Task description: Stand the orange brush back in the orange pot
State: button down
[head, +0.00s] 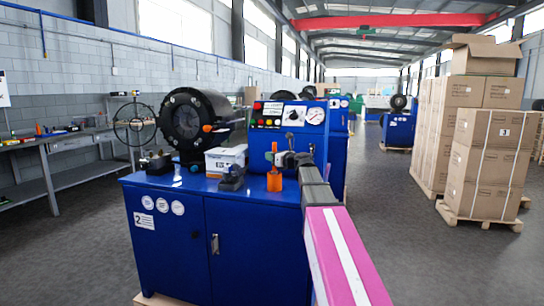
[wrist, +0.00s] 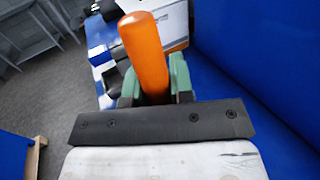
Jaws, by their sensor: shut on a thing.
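The orange brush shows in the wrist view as a thick, round-ended orange handle (wrist: 146,50) between the green fingers of my gripper (wrist: 152,82). In the head view my gripper (head: 275,158) is at the blue cabinet's right part, shut on the brush, with a bit of orange (head: 274,146) above the fingers. The orange pot (head: 274,184) stands on the cabinet top directly below my gripper. A narrower orange part shows between fingers and pot. I cannot tell whether the brush's lower end is inside the pot or just above it. The pot is not distinguishable in the wrist view.
The blue cabinet (head: 170,245) carries a black crimper head (head: 187,120), a white box (head: 226,159), a dark grey tool (head: 232,179) and a blue control panel (head: 290,118) close behind my gripper. Carton stacks (head: 480,150) stand at the right, beyond open floor.

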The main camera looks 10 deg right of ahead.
jog(key=shift+f, duration=0.9)
jog(key=c, duration=0.9)
grip_release()
jog(key=v, duration=1)
jog(key=shift+s+d, duration=0.25)
jog(key=shift+s, duration=0.05)
